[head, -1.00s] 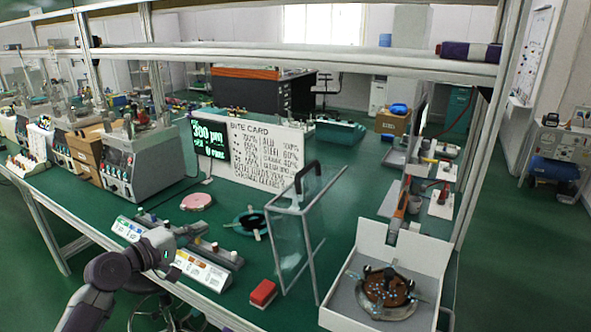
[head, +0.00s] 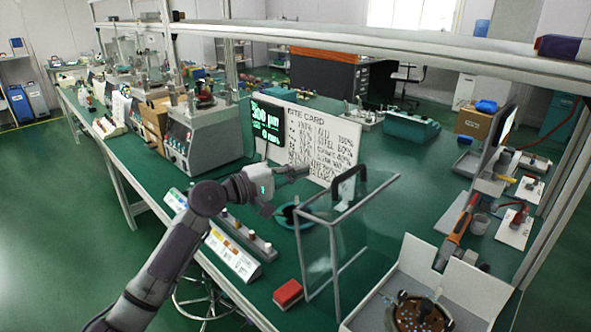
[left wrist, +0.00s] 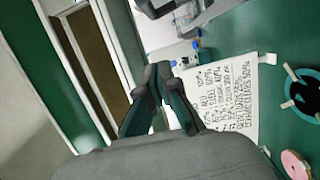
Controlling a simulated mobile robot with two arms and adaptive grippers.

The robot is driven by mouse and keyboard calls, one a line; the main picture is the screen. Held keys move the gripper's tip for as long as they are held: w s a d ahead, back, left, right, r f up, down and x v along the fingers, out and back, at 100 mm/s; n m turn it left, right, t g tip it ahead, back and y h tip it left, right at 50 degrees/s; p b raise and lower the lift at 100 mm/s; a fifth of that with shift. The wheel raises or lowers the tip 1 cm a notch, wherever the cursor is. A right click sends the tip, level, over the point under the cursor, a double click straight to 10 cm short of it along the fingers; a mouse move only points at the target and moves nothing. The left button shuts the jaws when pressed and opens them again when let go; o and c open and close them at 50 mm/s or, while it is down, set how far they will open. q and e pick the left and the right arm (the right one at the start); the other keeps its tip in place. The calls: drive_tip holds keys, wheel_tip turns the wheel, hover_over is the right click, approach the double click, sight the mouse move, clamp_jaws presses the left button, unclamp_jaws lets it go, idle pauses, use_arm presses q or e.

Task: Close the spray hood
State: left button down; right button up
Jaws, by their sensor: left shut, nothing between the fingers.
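The spray hood (head: 334,262) is a clear box with a grey frame and a black handle (head: 349,182) on its top edge. In the head view it stands raised on the green bench, left of a white open-topped box (head: 465,296) holding a round brown plate (head: 420,314), which the lower picture edge cuts off. My left gripper (head: 304,171) is shut and empty, just left of the handle and apart from it in the picture. Its closed fingers (left wrist: 163,72) also show in the left wrist view, where I cannot make out the hood. My right gripper is not in view.
A white card with writing (head: 318,146) and a dark screen (head: 268,126) stand behind my gripper. A red block (head: 288,293) lies left of the hood's base. A shelf beam (head: 400,52) crosses above.

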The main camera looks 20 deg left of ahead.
sight(330, 190)
use_arm(q)
drive_tip(key=w+d+p, duration=0.1)
drive_tip(key=d, duration=0.1)
drive_tip(key=w+d+p, duration=0.1)
drive_tip(key=d, duration=0.1)
drive_tip(key=w+d+p, duration=0.1)
drive_tip(key=d, duration=0.1)
drive_tip(key=shift+w+d, duration=0.25)
drive_tip(key=shift+d, duration=0.05)
drive_tip(key=shift+s+d, duration=0.15)
drive_tip(key=shift+d+f, duration=0.1)
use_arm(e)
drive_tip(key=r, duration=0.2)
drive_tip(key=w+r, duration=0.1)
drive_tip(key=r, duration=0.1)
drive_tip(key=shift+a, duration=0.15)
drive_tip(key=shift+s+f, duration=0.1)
